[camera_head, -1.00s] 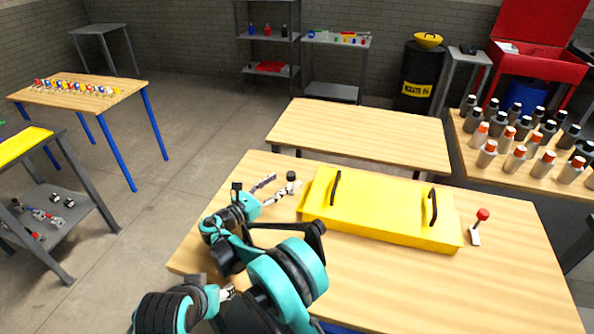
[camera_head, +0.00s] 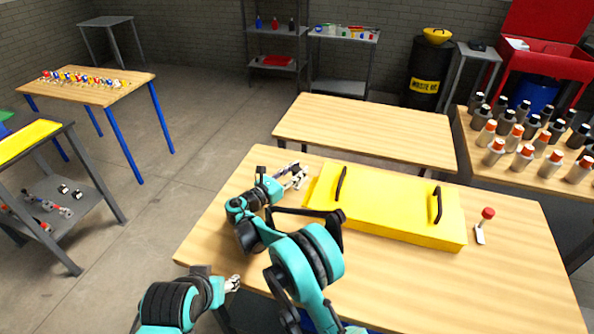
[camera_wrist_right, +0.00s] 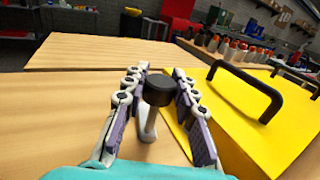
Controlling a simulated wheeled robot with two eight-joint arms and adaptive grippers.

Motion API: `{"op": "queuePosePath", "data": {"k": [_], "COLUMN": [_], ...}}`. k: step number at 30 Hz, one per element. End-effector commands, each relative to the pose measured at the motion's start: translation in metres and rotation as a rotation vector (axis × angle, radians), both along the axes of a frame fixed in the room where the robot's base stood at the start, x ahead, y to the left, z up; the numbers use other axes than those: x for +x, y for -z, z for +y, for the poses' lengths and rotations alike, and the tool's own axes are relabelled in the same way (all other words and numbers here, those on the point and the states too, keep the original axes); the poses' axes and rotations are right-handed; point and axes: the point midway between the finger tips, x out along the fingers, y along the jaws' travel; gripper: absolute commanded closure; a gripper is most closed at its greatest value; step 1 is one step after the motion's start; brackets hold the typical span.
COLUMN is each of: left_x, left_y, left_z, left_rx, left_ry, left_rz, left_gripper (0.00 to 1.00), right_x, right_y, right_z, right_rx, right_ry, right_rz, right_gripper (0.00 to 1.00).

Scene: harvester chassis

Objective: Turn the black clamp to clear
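The black clamp has a black round knob (camera_wrist_right: 158,90) on a pale lever, at the left end of the yellow cover on the front table. In the right wrist view the knob stands between the two fingers of my right gripper (camera_wrist_right: 160,84), which is open around it. I cannot tell whether either finger touches it. In the head view my right gripper (camera_head: 293,174) largely hides this clamp. My left gripper (camera_head: 232,284) is low at the front left edge of the table, away from the clamp, and its finger opening is too small to judge.
The yellow cover (camera_head: 390,205) with two black handles lies right of the clamp. A red-knobbed clamp (camera_head: 485,222) stands at its right end. An empty wooden table (camera_head: 365,130) is behind, and bottles (camera_head: 525,150) fill the table at right.

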Motion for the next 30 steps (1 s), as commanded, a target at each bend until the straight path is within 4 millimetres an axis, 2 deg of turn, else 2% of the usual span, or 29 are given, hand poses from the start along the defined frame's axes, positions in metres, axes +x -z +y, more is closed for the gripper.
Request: {"op": "queuePosePath", "data": {"k": [5, 15, 24, 25, 27, 30], "left_x": [0.0, 0.0, 0.0, 0.0, 0.0, 0.0], "left_y": [0.0006, 0.0038, 0.0036, 0.0036, 0.0036, 0.0036], "left_z": [0.0, 0.0, 0.0, 0.0, 0.0, 0.0], "left_rx": [0.0, 0.0, 0.0, 0.0, 0.0, 0.0], "left_ry": [0.0, 0.0, 0.0, 0.0, 0.0, 0.0], "left_rz": [0.0, 0.0, 0.0, 0.0, 0.0, 0.0], "left_gripper": [0.51, 0.51, 0.51, 0.51, 0.51, 0.51], "right_x": [0.0002, 0.0006, 0.0007, 0.0007, 0.0006, 0.0006], "right_y": [-0.0003, -0.0002, -0.0007, -0.0007, -0.0006, -0.0004], "right_z": [-0.0016, -0.001, -0.0001, -0.0001, -0.0001, 0.0], "right_rx": [0.0, -0.001, -0.001, -0.001, -0.001, -0.001], "right_ry": [-0.037, -0.258, -0.265, -0.265, -0.265, -0.265], "right_rz": [0.0, -0.001, -0.001, -0.001, -0.001, -0.001], "right_gripper": [1.0, 1.0, 1.0, 0.66, 0.51, 0.51]}}
